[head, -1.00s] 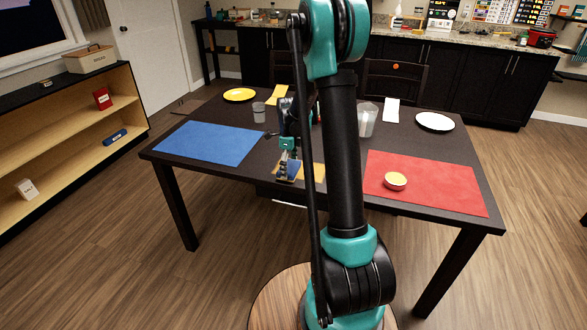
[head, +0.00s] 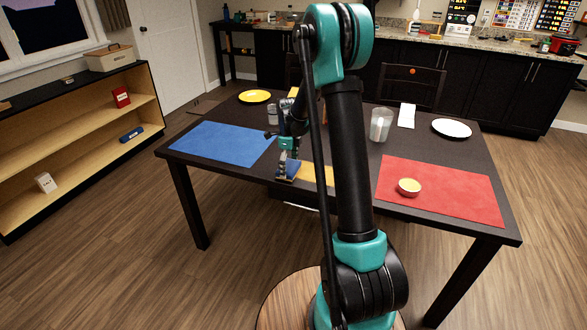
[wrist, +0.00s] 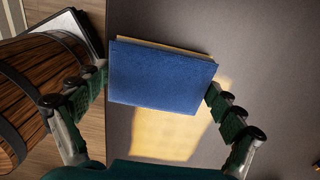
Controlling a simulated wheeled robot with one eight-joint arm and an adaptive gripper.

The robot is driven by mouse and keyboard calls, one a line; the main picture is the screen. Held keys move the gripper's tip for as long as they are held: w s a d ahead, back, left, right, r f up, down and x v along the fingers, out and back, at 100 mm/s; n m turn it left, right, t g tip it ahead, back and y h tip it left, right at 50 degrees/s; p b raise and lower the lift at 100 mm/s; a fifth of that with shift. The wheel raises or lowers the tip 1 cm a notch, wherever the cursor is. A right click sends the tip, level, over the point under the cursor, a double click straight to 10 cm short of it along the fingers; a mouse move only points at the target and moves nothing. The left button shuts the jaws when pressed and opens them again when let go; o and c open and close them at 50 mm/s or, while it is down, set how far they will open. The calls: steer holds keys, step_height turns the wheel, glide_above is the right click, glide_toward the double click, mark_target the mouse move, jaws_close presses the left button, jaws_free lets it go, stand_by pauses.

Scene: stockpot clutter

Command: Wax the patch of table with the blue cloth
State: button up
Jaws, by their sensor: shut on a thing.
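The blue cloth (wrist: 160,78) is a flat rectangular pad with a pale yellowish layer along its far edge. My gripper (wrist: 157,90) is shut on it, one finger at each side. In the head view my gripper (head: 288,168) is low at the table's near edge, with the cloth (head: 291,171) at its tips. The patch (head: 318,175) is a yellow-tan area on the dark table, just right of the cloth and partly behind my arm. In the wrist view the patch (wrist: 165,138) shows below and partly under the cloth. I cannot tell whether the cloth touches the table.
A blue mat (head: 222,143) lies left and a red mat (head: 440,192) right, with a small bowl (head: 409,187) on it. A cup (head: 273,116), a clear pitcher (head: 381,125), a yellow plate (head: 254,96) and a white plate (head: 451,128) stand farther back.

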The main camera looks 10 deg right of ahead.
steer(key=shift+w+a, duration=0.35)
steer(key=shift+a, duration=0.2)
steer(key=shift+s+d, duration=0.1)
steer(key=shift+d, duration=0.05)
steer(key=shift+s+d+f, duration=0.1)
steer(key=shift+s+d, duration=0.35)
steer(key=shift+d, duration=0.25)
steer(key=shift+s+d+f, duration=0.1)
steer(key=shift+s+d, duration=0.3)
steer(key=shift+d, duration=0.3)
steer(key=shift+c, duration=0.3)
steer(key=shift+s+d+r, duration=0.1)
steer(key=shift+s+d, duration=1.35)
steer(key=shift+d, duration=1)
steer(key=shift+s+d, duration=1.5)
steer(key=shift+d, duration=0.95)
steer(key=shift+s+d+r, duration=0.1)
steer(key=shift+s+d, duration=1.35)
steer(key=shift+d, duration=1)
steer(key=shift+r, duration=2.95)
